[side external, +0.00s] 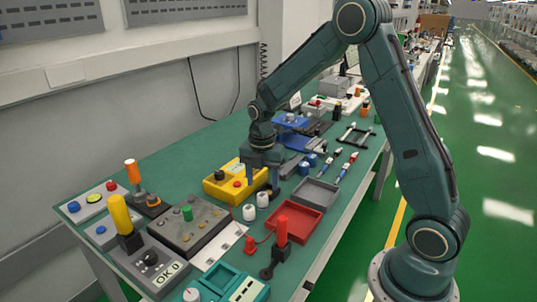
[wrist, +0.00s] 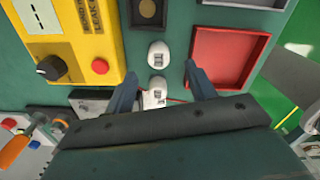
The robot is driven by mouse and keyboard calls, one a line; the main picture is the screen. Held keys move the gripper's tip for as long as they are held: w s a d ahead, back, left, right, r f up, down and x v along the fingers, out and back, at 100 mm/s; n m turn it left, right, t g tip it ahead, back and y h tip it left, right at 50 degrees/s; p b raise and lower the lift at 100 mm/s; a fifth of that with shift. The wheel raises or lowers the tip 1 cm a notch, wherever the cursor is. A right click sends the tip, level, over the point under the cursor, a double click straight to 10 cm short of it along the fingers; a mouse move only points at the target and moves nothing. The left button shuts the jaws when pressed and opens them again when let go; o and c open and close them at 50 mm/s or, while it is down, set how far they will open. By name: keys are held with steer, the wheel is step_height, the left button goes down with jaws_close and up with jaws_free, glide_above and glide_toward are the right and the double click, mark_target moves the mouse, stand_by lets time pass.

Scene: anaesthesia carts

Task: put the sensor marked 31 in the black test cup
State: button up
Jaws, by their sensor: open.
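Two small white sensors stand on the green table, a far one (wrist: 158,50) and a near one (wrist: 157,84). They also show in the side external view, the far one (side external: 262,199) and the near one (side external: 249,212). Both carry dark marks too small to read, so I cannot tell which is 31. A dark, cup-like thing (wrist: 147,12) at the wrist view's top edge may be the black test cup; it is partly cut off. My gripper (wrist: 163,87) is open and empty, above the table, with the near sensor appearing between its fingers.
A yellow box (side external: 222,190) with a black knob and red button stands left of the sensors. A red tray (wrist: 267,36) lies on the right, with a grey tray (side external: 332,205) beyond. A red lead and clip lie nearer.

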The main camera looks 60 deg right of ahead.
mark_target(262, 195)
steer(key=shift+f, duration=0.45)
steer(key=shift+w+f, duration=0.1)
steer(key=shift+f, duration=2.5)
steer(key=c, duration=1.1)
steer(key=shift+c, duration=0.2)
steer(key=shift+r, duration=0.15)
step_height(262, 195, up, 20)
